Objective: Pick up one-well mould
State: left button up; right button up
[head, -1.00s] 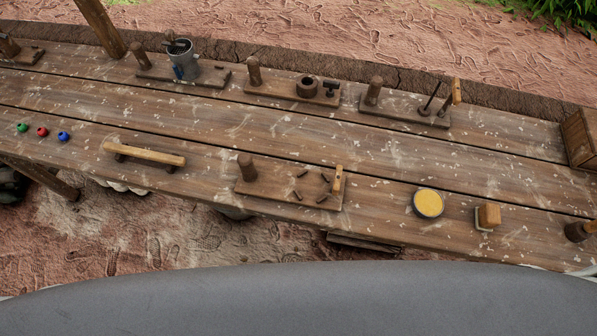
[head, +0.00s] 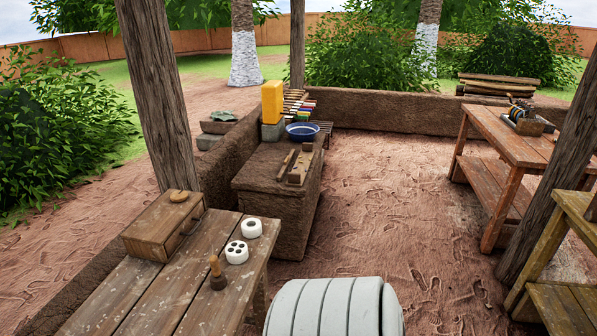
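Two wooden pieces lie on the front of the mud block (head: 275,193) in the middle of the head view. One is a narrow strip (head: 285,164) on the left, and the other is a wider frame-like piece (head: 301,168) on the right. The wider piece may be the one-well mould, but it is too small to make out its wells. Neither gripper is in view.
A blue basin (head: 302,131), yellow jerrycan (head: 272,102) and coloured-handled tools (head: 298,105) sit behind them. The near-left bench (head: 130,296) holds a wooden box (head: 164,225) and white round pieces (head: 237,252). Dirt floor (head: 385,215) is open; a post (head: 555,180) and tables (head: 515,150) stand right.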

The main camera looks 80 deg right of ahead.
aim_at(251, 228)
jog(key=z, duration=2.05)
jog(key=i+l+u, duration=0.1)
jog(key=u, duration=0.3)
jog(key=i+l+u, duration=0.1)
jog(key=l+u, duration=0.15)
jog(key=u, duration=0.15)
jog(key=i+l+u, duration=0.1)
jog(key=u, duration=0.3)
jog(key=l+u, duration=0.45)
jog(key=j, duration=0.1)
